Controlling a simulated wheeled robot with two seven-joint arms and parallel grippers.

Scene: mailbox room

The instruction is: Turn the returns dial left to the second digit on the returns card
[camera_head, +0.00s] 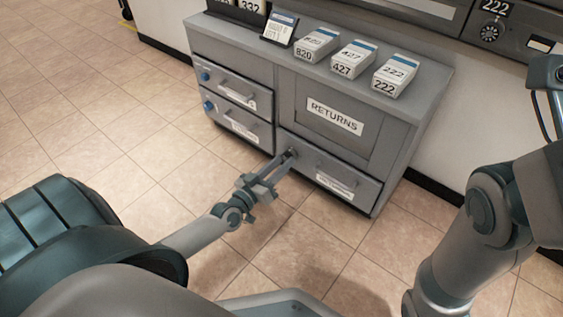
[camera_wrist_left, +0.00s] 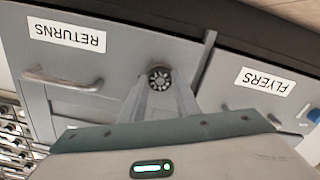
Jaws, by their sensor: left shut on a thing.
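The returns dial (camera_wrist_left: 160,78) is a small dark knob with pale marks in the left wrist view. It sits on the grey cabinet front between the upside-down RETURNS and FLYERS labels. My left gripper (camera_head: 283,163) reaches it at the upper left of the lower right drawer. In the left wrist view, the fingers (camera_wrist_left: 162,92) are shut on the dial, and its digits are too small to read. A small card on a dark stand (camera_head: 280,28) stands on the cabinet top; its handwriting is not clearly legible. My right arm shows at the right, but its gripper is out of view.
The grey cabinet (camera_head: 425,115) has a RETURNS label (camera_head: 335,117) and drawers with blue knobs at left. Boxes marked 820 (camera_head: 317,45), 427 (camera_head: 353,58) and 222 (camera_head: 395,75) stand on top. The tiled floor (camera_head: 110,110) to the left is clear.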

